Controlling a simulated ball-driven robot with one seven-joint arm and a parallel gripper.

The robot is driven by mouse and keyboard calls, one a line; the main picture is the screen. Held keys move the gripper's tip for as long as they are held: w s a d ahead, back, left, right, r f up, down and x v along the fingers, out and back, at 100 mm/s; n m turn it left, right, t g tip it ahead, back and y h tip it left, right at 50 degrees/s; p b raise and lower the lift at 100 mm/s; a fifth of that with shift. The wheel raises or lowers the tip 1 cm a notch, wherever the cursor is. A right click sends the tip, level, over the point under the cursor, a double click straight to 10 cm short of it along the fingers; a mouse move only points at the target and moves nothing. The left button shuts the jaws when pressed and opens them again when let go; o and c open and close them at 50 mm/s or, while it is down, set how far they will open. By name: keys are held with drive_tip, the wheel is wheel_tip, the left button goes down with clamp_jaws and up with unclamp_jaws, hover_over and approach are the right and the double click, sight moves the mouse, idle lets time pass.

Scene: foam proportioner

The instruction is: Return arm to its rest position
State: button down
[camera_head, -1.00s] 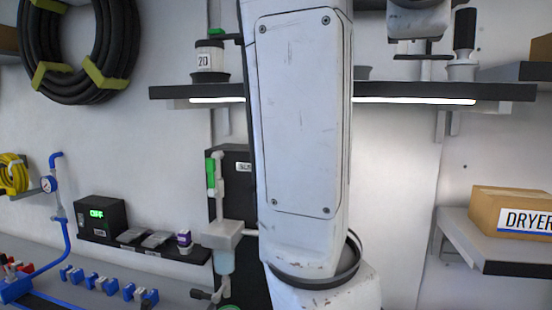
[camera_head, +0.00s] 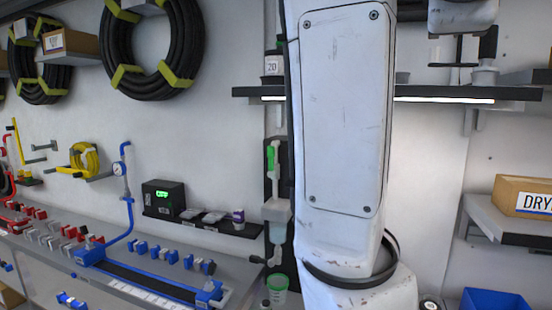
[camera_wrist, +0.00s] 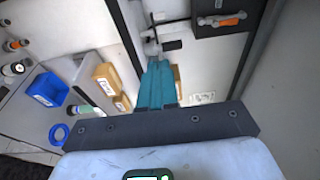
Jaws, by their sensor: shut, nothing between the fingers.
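My arm (camera_head: 345,130) stands upright in the middle of the head view, close to the camera, and hides part of the shelf and wall behind it. In the wrist view, my gripper (camera_wrist: 157,66) shows as teal fingers reaching out from a dark bar. The fingers are together and hold nothing. They point towards a pale wall area and appear clear of the things around them.
A wall shelf (camera_head: 260,92) runs behind my arm. A workbench (camera_head: 150,270) with blue and red fittings is at left. The DRYER box (camera_head: 525,195) sits on a right shelf. The wrist view shows a blue bin (camera_wrist: 47,90) and a dark wall box (camera_wrist: 228,14).

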drive_tip(key=w+d+f+n+g+y, duration=0.1)
drive_tip(key=w+f+n, duration=0.15)
drive_tip(key=f, duration=0.85)
drive_tip(key=w+d+f+n+g+y, duration=0.15)
drive_tip(key=f+n, duration=0.25)
drive_tip(key=f, duration=0.7)
drive_tip(key=w+f+n+g+y, duration=0.1)
drive_tip(key=w+f+n, duration=0.25)
drive_tip(key=f, duration=0.65)
drive_tip(key=s+d+f+n+g+y, duration=0.1)
drive_tip(key=s+f+n, duration=0.1)
drive_tip(key=f, duration=0.6)
drive_tip(key=s+d+f+n+g+y, duration=0.1)
drive_tip(key=s+f+n+g, duration=0.1)
drive_tip(key=f, duration=0.6)
drive_tip(key=s+d+f+n+g+y, duration=0.1)
drive_tip(key=s+d+f+n+g, duration=0.15)
drive_tip(key=s+f, duration=0.6)
drive_tip(key=s+d+f+n+g+y, duration=0.1)
drive_tip(key=s+f+n+g, duration=0.15)
drive_tip(key=s+f, duration=0.6)
drive_tip(key=s+f+n+g+y, duration=0.1)
drive_tip(key=s+f+n+g, duration=0.2)
drive_tip(key=s+f, duration=0.9)
drive_tip(key=s+n, duration=0.1)
drive_tip(key=s, duration=0.3)
drive_tip(key=shift+a+f+n, duration=0.25)
drive_tip(key=shift+a+n, duration=0.05)
drive_tip(key=shift+a, duration=0.05)
drive_tip(key=shift+y, duration=0.25)
